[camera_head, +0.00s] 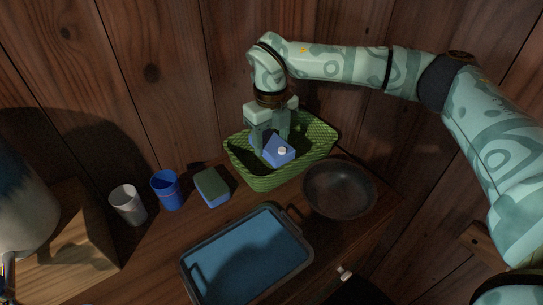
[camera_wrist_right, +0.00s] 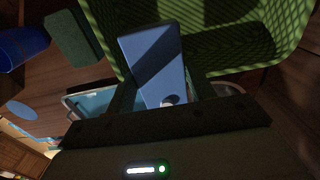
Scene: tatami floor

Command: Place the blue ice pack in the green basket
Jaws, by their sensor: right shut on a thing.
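The blue ice pack (camera_head: 279,151) is a small blue block with a white cap, held between the fingers of my right gripper (camera_head: 270,146). It also shows in the right wrist view (camera_wrist_right: 153,62), tilted between the fingers. The green basket (camera_head: 265,181) is a woven tub standing against the wooden wall. The gripper points down into the basket's opening, with the ice pack inside or just over its left part; I cannot tell whether it touches the bottom. The basket's wall also shows in the right wrist view (camera_wrist_right: 235,50). My left gripper is not clearly in view.
A blue tray (camera_head: 240,262) lies in front of the basket, and a dark pan (camera_head: 339,188) stands at its right. A green and blue sponge (camera_head: 212,187), a blue cup (camera_head: 167,190) and a white cup (camera_head: 128,205) stand to the left.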

